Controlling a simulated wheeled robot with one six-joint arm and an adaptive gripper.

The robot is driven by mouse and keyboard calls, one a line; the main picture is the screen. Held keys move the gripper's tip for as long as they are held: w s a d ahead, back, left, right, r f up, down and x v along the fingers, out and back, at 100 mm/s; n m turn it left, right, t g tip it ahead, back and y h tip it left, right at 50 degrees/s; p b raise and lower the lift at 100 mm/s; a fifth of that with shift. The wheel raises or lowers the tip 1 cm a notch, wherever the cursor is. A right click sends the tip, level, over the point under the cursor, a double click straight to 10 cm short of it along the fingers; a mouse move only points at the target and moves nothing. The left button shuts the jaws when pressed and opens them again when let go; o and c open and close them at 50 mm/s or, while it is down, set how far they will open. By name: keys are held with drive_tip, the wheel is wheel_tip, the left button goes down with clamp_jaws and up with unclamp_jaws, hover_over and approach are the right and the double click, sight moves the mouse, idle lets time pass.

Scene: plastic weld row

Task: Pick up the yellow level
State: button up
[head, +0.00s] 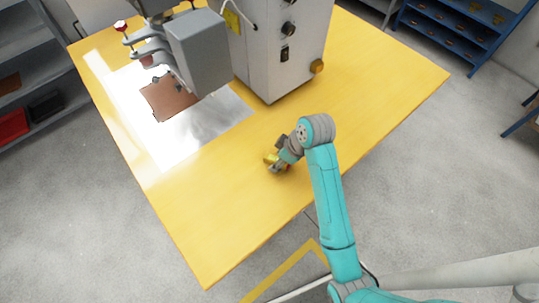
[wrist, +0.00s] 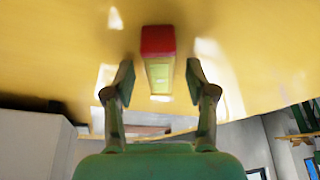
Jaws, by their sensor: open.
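The yellow level (wrist: 159,75) has a red end and shows in the wrist view between the two fingers of my gripper (wrist: 159,84). There is a gap on each side, so the fingers are open and not closed on it. In the head view my gripper (head: 277,164) is low over the yellow table (head: 370,80), near its front edge. A small yellow part of the level (head: 271,158) shows there beside the fingers; the rest is mostly hidden by my gripper.
A large grey machine (head: 285,60) stands on the table behind my gripper. A shiny metal sheet (head: 215,115) with a brown piece (head: 167,98) lies to the left. The table's right side is clear. Blue shelving (head: 465,30) stands at the back right.

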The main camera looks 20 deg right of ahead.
drive_tip(key=shift+c, duration=0.2)
clamp_jaws()
